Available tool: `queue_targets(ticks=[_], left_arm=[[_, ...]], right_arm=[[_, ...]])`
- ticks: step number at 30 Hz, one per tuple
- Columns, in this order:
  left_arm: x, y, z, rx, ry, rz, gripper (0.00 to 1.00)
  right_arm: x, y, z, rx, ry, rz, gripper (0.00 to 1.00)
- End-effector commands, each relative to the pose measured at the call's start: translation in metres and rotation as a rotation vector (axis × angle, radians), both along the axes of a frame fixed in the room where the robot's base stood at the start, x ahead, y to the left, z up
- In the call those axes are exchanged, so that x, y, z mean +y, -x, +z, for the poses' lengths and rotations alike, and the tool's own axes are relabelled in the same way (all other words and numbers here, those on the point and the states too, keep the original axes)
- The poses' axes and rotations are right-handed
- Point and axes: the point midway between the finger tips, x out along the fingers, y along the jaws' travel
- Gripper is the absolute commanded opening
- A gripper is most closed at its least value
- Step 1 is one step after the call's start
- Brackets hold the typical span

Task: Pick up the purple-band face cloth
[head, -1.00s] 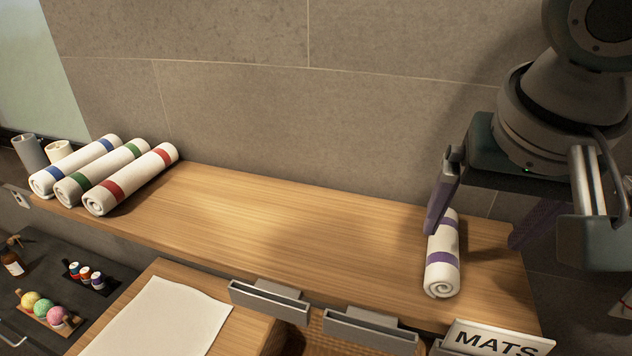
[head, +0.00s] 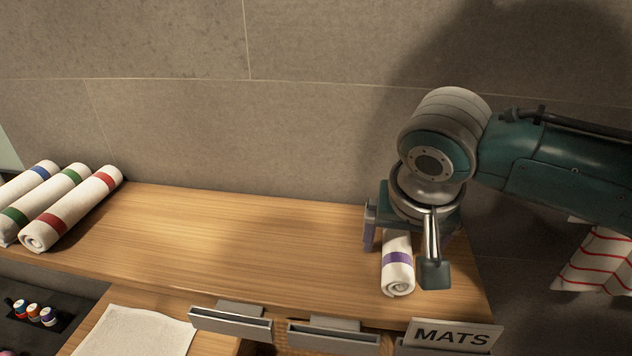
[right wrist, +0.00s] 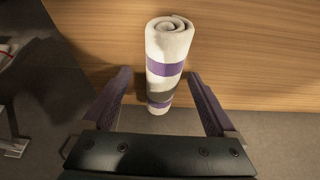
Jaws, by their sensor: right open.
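The purple-band face cloth (head: 398,270) is a rolled white cloth lying at the right end of the wooden shelf (head: 250,235). Its far part is hidden under my right gripper (head: 408,240) in the head view. In the right wrist view the cloth (right wrist: 170,45) shows two purple bands and a spiral end. My right gripper (right wrist: 160,98) is open, with one purple finger on each side of the cloth and a gap on both sides. I cannot tell exactly how high the fingers are above the shelf. My left gripper is not in view.
White rolls with red (head: 72,208), green (head: 42,205) and blue (head: 22,182) bands lie at the shelf's left end. A MATS sign (head: 452,335) stands at the front right, beside grey holders (head: 232,322). A stone wall rises behind; the middle of the shelf is clear.

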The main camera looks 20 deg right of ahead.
Motion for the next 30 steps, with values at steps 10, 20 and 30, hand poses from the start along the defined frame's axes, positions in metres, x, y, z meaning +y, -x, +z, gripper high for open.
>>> queue_targets(ticks=[10,20,30], left_arm=[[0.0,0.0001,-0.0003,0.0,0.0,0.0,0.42],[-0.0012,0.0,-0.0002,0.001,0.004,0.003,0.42],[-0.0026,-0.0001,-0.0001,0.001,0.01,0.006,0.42]], right_arm=[[0.0,-0.0009,-0.0015,-0.002,-0.001,0.001,0.82],[0.0,-0.0009,-0.0013,-0.001,0.0,0.0,0.45],[-0.0001,-0.0009,-0.0013,-0.001,0.0,0.0,0.07]])
